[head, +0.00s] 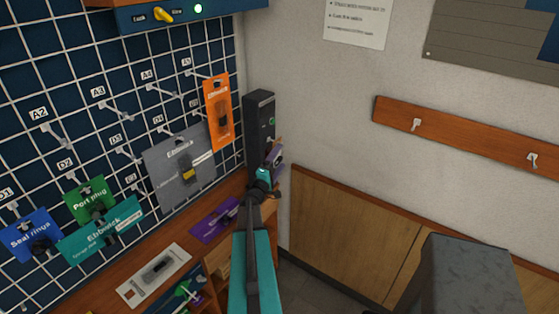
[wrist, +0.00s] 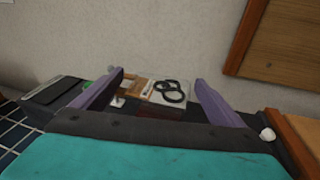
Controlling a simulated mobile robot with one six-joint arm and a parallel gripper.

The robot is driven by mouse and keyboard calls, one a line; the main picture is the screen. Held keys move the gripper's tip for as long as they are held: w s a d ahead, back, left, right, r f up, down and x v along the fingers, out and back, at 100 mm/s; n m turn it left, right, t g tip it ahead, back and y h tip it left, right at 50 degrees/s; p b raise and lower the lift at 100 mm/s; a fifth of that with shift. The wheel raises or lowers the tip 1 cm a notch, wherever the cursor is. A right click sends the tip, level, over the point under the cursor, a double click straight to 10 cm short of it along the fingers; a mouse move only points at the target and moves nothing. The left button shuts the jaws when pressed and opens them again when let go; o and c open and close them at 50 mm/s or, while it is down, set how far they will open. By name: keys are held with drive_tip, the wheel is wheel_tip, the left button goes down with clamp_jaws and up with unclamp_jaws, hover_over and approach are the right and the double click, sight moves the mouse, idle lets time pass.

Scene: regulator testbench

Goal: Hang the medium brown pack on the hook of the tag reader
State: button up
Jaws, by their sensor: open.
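The tag reader (head: 259,120) is a tall dark box on the wall in the corner, with a small green light. My gripper (head: 275,154) is in front of its lower part, its jaws open; in the wrist view its purple fingers (wrist: 159,78) stand wide apart. Beyond and between them is a pack with a brown card (wrist: 136,88) and a clear pouch holding black rings (wrist: 170,92). A light hook-like peg (wrist: 118,101) shows by the card's left end. I cannot tell whether the card is on it. In the head view only a brown edge shows at the gripper.
A pegboard grid on the left holds a grey pack (head: 180,168), an orange pack (head: 218,110) and several others. A purple pack (head: 214,222) and a white card (head: 154,275) lie on the wooden bench below. A wooden rail with hooks (head: 465,134) is on the right wall.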

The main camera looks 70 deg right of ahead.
drive_tip(key=b+v, duration=0.4)
drive_tip(key=v, duration=0.9)
drive_tip(key=shift+a, duration=0.25)
drive_tip(key=shift+f, duration=0.1)
idle(0.4)
